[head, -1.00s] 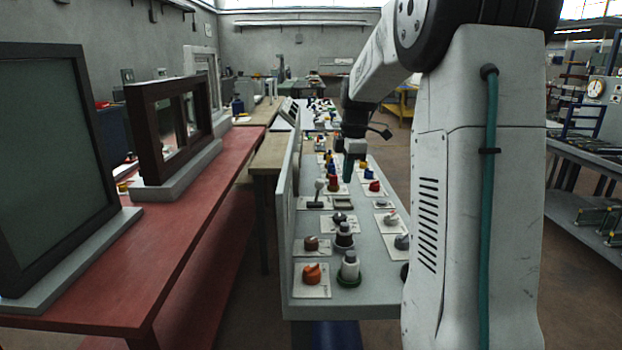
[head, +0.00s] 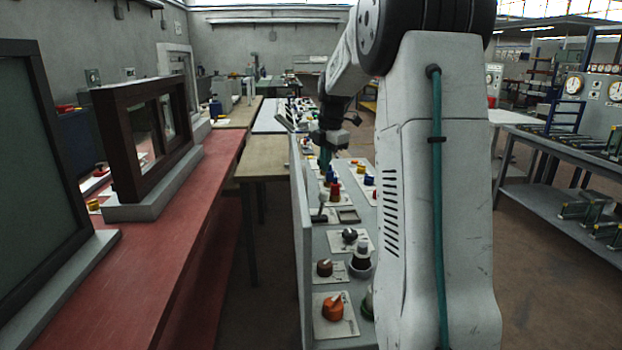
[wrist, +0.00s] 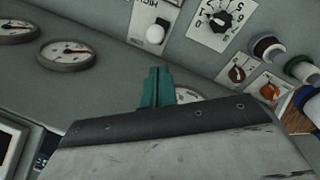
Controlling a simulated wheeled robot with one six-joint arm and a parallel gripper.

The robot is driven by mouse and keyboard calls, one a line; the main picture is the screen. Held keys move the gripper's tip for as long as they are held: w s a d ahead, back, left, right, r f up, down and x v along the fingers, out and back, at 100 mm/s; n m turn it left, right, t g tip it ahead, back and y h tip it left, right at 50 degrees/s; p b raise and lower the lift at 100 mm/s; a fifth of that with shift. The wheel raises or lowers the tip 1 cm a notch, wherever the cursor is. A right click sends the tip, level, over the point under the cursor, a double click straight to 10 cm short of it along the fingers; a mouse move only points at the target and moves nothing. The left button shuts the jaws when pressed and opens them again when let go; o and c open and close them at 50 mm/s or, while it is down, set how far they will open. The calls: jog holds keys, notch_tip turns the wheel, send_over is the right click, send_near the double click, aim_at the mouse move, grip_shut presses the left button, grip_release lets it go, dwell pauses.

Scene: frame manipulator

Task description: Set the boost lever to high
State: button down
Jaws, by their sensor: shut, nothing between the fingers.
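In the wrist view, a white round knob (wrist: 155,35) sits on a pale plate with partly visible lettering that looks like HIGH. It lies just beyond the tips of my gripper (wrist: 157,72); a gap shows between them in the picture. My gripper's teal fingers are together and empty. In the head view, my gripper (head: 325,162) hangs over the left edge of the long control panel (head: 330,240). A lever with a grey ball knob (head: 321,200) stands on a plate nearer the camera. I cannot tell whether it is the same knob, and no boost label is readable.
A numbered dial (wrist: 217,20) and several knobs lie right of the white knob. Round gauges (wrist: 68,54) are at the left. In the head view, an upright board (head: 301,230) edges the panel beside a red bench (head: 190,230). An orange knob (head: 333,306) is nearest.

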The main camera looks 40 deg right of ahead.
notch_tip(320, 180, down, 9)
jog(key=w, duration=0.2)
jog(key=shift+a+f, duration=0.2)
jog(key=shift+a, duration=0.05)
